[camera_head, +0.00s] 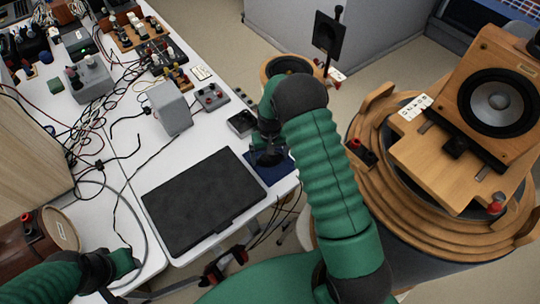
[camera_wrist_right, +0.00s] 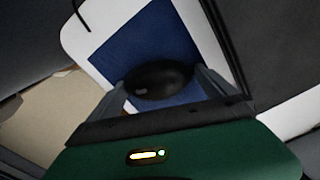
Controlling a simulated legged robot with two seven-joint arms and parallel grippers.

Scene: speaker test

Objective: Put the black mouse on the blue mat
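The blue mat (camera_head: 282,174) lies at the right edge of the white table, partly hidden by my right gripper (camera_head: 268,155). In the right wrist view the mat (camera_wrist_right: 150,38) fills the middle. The black mouse (camera_wrist_right: 160,80) is between the fingers of my right gripper (camera_wrist_right: 162,84), which meet its two ends. The mouse appears over the mat; I cannot tell whether it touches it. In the head view the mouse is hard to make out against the dark gripper. My left gripper (camera_head: 122,264) is at the lower left, its fingers unclear.
A large black flat panel (camera_head: 203,200) lies left of the mat. A grey box (camera_head: 170,108), small devices and many cables cover the table behind. A round wooden stand with a speaker (camera_head: 495,95) is at the right, beyond my right arm.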

